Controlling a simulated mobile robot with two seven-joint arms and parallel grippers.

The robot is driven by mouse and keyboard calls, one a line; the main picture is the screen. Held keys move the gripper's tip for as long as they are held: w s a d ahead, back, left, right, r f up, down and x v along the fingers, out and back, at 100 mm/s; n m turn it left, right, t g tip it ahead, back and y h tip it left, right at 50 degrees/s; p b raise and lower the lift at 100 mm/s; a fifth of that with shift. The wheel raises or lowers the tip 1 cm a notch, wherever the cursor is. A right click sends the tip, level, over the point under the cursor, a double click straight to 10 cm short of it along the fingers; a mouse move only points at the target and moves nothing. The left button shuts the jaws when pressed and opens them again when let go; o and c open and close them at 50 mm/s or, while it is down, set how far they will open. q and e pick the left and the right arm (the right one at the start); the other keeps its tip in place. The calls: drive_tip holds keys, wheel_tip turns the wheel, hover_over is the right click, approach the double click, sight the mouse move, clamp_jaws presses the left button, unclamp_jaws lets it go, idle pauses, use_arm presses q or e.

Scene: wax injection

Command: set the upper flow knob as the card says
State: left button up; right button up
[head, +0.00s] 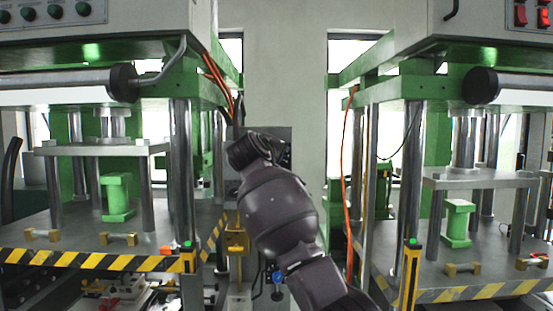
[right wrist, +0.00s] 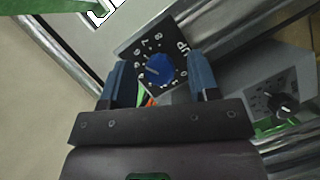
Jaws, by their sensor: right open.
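In the right wrist view, a round blue knob (right wrist: 159,69) sits on a black dial plate (right wrist: 176,33) with white numbers and the letters "UP". Its pale mark seems to point left; I cannot read the exact setting. My right gripper (right wrist: 158,72) is open, with one blue finger on each side of the knob; I cannot tell whether they touch it. In the head view my right arm covers part of a grey control box (head: 281,133), and its fingers and the knob are hidden. I cannot make out a card. My left gripper is not in view.
A second, dark knob (right wrist: 283,106) on a grey face lies to the right in the wrist view. Green presses stand on both sides, the left with a striped edge (head: 90,262). Orange hoses (head: 347,190) hang near my arm.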

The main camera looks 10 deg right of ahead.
drive_tip(key=shift+s, duration=0.15)
use_arm(q)
drive_tip(key=b, duration=0.1)
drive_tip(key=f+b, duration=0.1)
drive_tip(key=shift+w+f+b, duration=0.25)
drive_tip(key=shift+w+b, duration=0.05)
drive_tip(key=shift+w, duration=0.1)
use_arm(e)
drive_tip(key=v, duration=1)
drive_tip(key=shift+s+a, duration=0.2)
